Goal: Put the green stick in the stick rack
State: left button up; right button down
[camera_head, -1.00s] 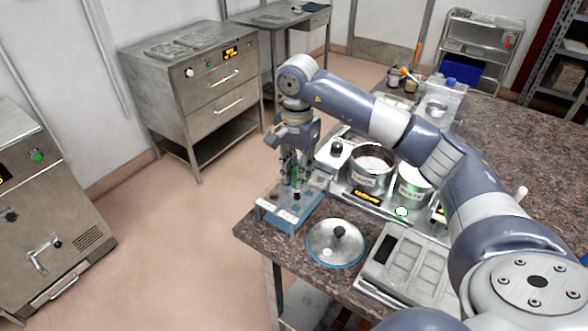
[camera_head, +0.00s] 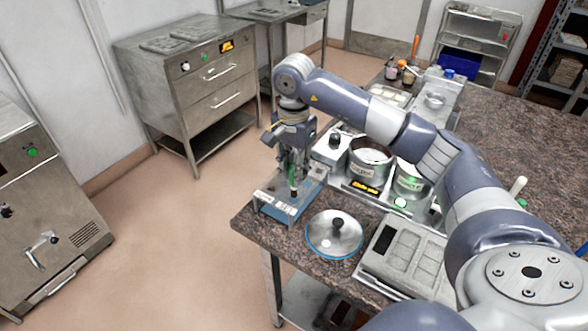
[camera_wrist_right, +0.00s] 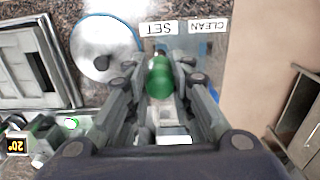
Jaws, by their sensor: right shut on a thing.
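The green stick (camera_head: 292,173) is upright between the fingers of my right gripper (camera_head: 293,168) in the head view. In the right wrist view, the green stick (camera_wrist_right: 160,80) sits between both fingers of the gripper (camera_wrist_right: 160,85), which is shut on it. The stick rack (camera_head: 275,208) is the blue and grey stand at the table's left corner, directly below the gripper. Its SET and CLEAN labels show upside down in the wrist view. The stick's dark lower end is over or at the rack; I cannot tell whether it is in a hole. My left gripper is not in view.
A round lid with a black knob (camera_head: 333,234) lies right of the rack. Behind are labelled pots (camera_head: 370,158) on a heated unit. A grey mould tray (camera_head: 405,262) lies at the front. Open floor is left of the table.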

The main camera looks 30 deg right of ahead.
aim_at(294, 196)
dwell(1.4)
jog(key=shift+f+b, duration=2.55)
jog(key=shift+f, duration=0.5)
jog(key=c, duration=1.3)
grip_release()
jog(key=o, duration=0.4)
